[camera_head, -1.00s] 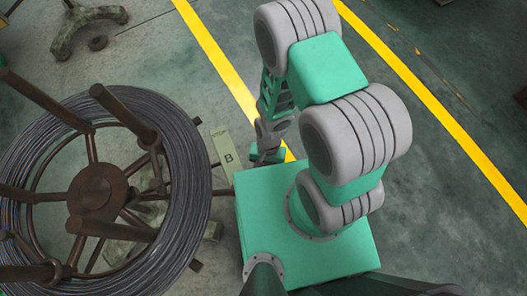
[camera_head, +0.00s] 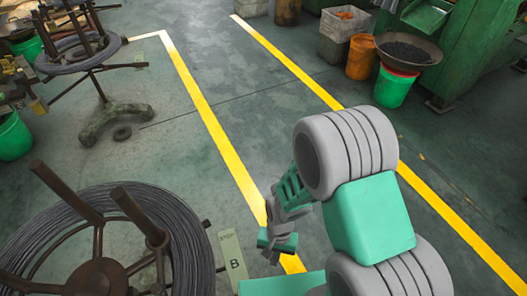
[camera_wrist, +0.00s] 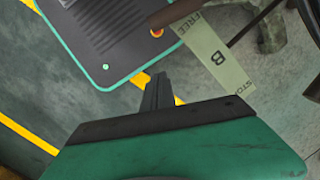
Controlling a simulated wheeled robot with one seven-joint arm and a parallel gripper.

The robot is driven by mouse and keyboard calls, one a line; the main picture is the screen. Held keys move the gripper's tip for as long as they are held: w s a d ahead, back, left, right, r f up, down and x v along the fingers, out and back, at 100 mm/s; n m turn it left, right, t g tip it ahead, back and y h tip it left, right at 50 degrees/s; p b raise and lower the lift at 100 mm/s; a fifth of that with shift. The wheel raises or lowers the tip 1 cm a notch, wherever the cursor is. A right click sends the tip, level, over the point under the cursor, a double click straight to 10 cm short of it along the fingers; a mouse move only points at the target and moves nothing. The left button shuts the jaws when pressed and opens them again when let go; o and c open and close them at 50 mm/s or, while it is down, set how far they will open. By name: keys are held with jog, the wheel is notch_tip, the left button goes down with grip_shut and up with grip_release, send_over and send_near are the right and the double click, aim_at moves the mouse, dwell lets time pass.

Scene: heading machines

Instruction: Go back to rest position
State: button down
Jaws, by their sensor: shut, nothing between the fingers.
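My arm reaches out over the floor at the lower right of the head view, folded at its thick grey and green joints. My gripper (camera_head: 277,247) hangs down at the end of it, above the yellow floor line. In the wrist view, my gripper (camera_wrist: 159,90) shows its two dark fingers pressed together, with nothing between them. They point toward the floor line and the edge of my own base.
A wire coil on a rusty spool stand (camera_head: 120,222) is at the lower left, with a "B" sign (camera_head: 233,262) beside it, close to my gripper. Another coil stand (camera_head: 95,75), an orange bin (camera_head: 361,57) and a green bucket (camera_head: 393,88) stand farther off. The lane between the yellow lines is clear.

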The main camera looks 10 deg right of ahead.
jog(key=w+d+r+n+t+p, duration=0.15)
jog(key=w+r, duration=0.25)
jog(key=r, duration=0.5)
jog(key=w+d+r+t+p, duration=0.15)
jog(key=w+r, duration=0.25)
jog(key=r, duration=0.5)
jog(key=d+r+n+t+p, duration=0.1)
jog(key=d+r+p, duration=0.1)
jog(key=r, duration=0.7)
jog(key=s+d+r+n+t+h+p, duration=0.1)
jog(key=d+r+p, duration=0.1)
jog(key=r, duration=0.8)
jog(key=shift+s+d+r, duration=0.15)
jog(key=shift+s+d, duration=0.1)
jog(key=shift+d, duration=0.05)
jog(key=shift+n, duration=0.25)
